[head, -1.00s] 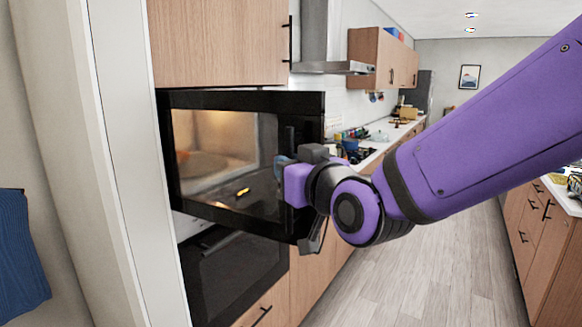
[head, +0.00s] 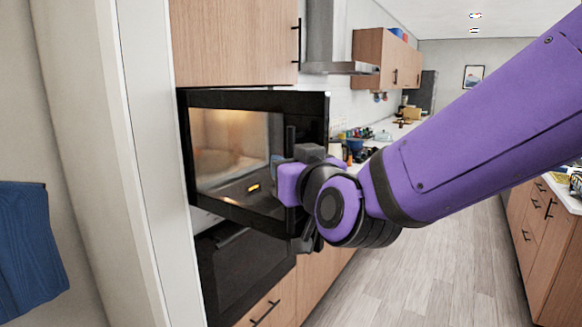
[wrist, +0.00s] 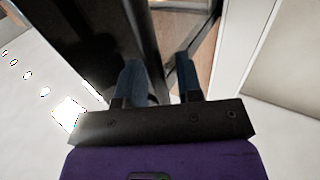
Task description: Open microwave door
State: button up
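The black microwave (head: 187,150) is built in between wood cabinets, its inside lit. Its door (head: 240,213) stands ajar, with its right edge out past the cabinet front. The dark vertical handle (head: 290,142) is near that edge. My gripper (head: 279,172) is at the handle's lower part, and my purple wrist hides part of the door's right side. In the wrist view the two blue fingers (wrist: 160,80) are apart, with a dark bar (wrist: 147,45) running between them, close to the left finger. Whether they touch it I cannot tell.
A dark oven (head: 240,270) lies below the microwave and a wood cabinet (head: 235,40) above. A white wall edge (head: 150,200) and a blue towel (head: 25,250) are at left. The floor (head: 420,260) is free up to the right-hand island (head: 545,235).

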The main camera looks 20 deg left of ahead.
jog(key=shift+d, duration=0.1)
jog(key=v, duration=1)
jog(key=shift+s+d, duration=0.15)
jog(key=shift+s, duration=0.15)
